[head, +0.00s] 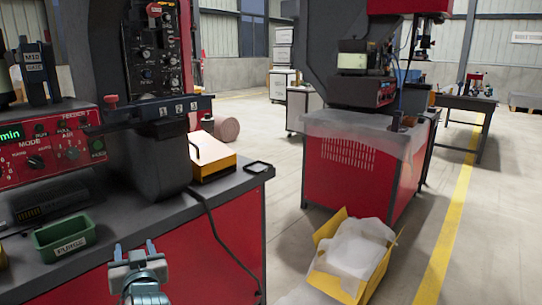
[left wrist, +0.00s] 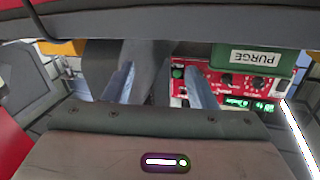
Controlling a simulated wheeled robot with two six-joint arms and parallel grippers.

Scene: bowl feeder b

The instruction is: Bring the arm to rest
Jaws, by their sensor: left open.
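My left gripper (head: 134,249) is at the bottom of the head view, in front of the red and grey machine bench (head: 218,200). Its two blue-grey fingers point up in the picture and stand apart with nothing between them. The fingers also show in the left wrist view (left wrist: 160,84), open and empty. The gripper is to the right of the green bin labelled PURGE (head: 64,238), apart from it in the picture. My right gripper is not in view.
A red control panel (head: 45,148) stands behind the bin. A yellow crate with white wrapping (head: 330,285) is on the floor at right.

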